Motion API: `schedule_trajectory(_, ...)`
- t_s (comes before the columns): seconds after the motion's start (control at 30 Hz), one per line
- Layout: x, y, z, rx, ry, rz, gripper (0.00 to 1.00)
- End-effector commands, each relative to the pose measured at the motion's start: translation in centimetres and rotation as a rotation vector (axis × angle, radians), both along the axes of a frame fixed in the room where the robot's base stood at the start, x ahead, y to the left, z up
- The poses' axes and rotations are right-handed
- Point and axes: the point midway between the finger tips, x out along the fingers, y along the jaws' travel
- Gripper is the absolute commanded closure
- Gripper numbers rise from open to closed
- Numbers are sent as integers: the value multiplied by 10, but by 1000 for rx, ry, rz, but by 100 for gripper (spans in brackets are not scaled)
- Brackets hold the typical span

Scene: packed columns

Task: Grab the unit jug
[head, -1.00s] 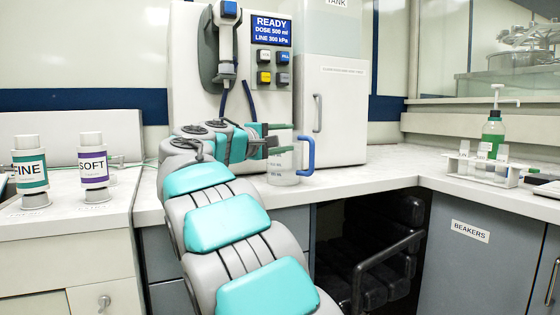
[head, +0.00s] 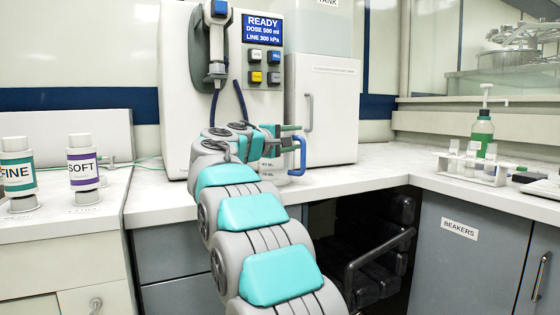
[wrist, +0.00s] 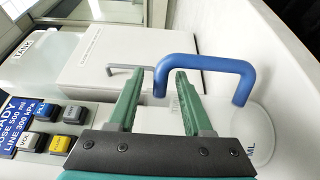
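The jug (head: 270,167) is clear with a blue handle and stands on the white counter in front of the dispensing machine. Its blue handle (head: 303,158) faces right in the head view, where my teal hand hides part of the jug. In the wrist view the handle (wrist: 212,64) arches across the middle right, and the pale jug body (wrist: 262,125) is at the right. My gripper (head: 297,133) is open, its two green fingers apart. In the wrist view one leg of the handle shows between the fingertips (wrist: 160,74); contact cannot be told.
The dispenser (head: 230,100) and a white cabinet (head: 325,105) stand close behind. Jars labelled FINE (head: 17,172) and SOFT (head: 83,165) are at left. A tube rack (head: 470,168) and green bottle (head: 482,132) are at right. The counter right of the jug is clear.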

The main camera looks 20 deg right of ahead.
Motion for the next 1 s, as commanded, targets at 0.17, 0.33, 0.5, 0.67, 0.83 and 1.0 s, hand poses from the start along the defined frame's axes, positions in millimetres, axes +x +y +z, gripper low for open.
schedule_trajectory(0.17, 0, 0, 0, 0, 0, 0, 71)
schedule_trajectory(0.33, 0, 0, 0, 0, 1, 0, 90)
schedule_trajectory(0.5, 0, 0, -1, 0, 1, -1, 100)
schedule_trajectory(0.67, 0, 0, -1, 0, 1, 0, 100)
schedule_trajectory(0.83, 0, 0, -1, 0, 1, -1, 100)
schedule_trajectory(1.0, 0, 0, -1, 0, 1, -1, 100)
